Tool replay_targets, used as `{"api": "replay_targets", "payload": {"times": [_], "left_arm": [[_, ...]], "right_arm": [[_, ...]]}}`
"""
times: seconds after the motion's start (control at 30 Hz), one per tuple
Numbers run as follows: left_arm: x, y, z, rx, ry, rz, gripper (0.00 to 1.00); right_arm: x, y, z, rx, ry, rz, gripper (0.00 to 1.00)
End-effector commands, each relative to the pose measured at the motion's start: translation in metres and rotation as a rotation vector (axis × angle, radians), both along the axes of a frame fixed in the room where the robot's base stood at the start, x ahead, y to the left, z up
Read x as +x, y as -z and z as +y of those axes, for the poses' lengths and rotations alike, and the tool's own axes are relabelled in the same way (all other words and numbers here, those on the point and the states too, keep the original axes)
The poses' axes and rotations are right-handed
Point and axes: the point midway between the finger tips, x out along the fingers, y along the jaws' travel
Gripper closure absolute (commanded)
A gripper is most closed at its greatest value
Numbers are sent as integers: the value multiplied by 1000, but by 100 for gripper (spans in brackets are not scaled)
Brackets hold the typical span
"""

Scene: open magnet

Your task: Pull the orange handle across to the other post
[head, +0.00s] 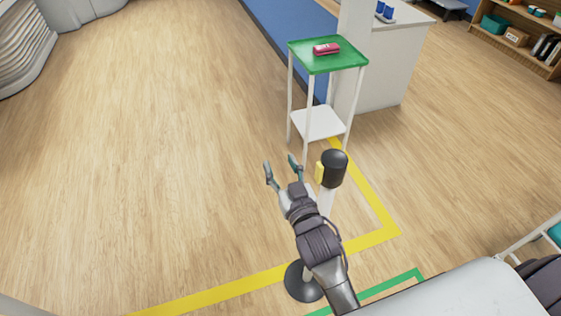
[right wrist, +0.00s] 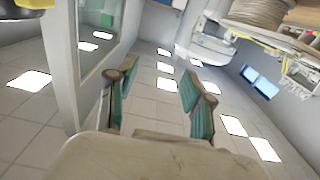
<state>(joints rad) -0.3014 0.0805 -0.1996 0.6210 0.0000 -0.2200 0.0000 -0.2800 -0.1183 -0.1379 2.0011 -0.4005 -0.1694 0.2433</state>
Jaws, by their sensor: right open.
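A post (head: 326,203) with a black cap (head: 334,168) and a yellow piece (head: 320,173) on its left side stands on a round dark base (head: 303,282). I cannot make out an orange handle in either view, nor a second post for certain. My right gripper (head: 281,164) is open and empty, in front of and left of the post's head in the head view, apart from the yellow piece in the picture. Its two teal-padded fingers (right wrist: 156,92) stand apart in the right wrist view, with nothing between them but distant ceiling. My left gripper is not in view.
A green-topped stand (head: 349,57) with a red case (head: 325,49) is behind the post. A white counter (head: 385,75) and a shelf (head: 520,40) are farther right. Yellow tape (head: 225,289) marks the floor. A pale surface (head: 470,291) fills the lower right. The left floor is clear.

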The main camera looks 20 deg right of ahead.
Motion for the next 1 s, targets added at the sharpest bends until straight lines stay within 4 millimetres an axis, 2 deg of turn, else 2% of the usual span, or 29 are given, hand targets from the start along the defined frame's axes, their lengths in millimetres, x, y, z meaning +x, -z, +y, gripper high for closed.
{"api": "replay_targets", "payload": {"times": [0.37, 0.67, 1.0], "left_arm": [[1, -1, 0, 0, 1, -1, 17], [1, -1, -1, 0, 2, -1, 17], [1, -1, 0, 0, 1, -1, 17]], "right_arm": [[6, 0, 0, 1, 0, 1, 49], [5, 0, 0, 1, 0, 0, 99], [5, 0, 0, 1, 0, 0, 100]]}}
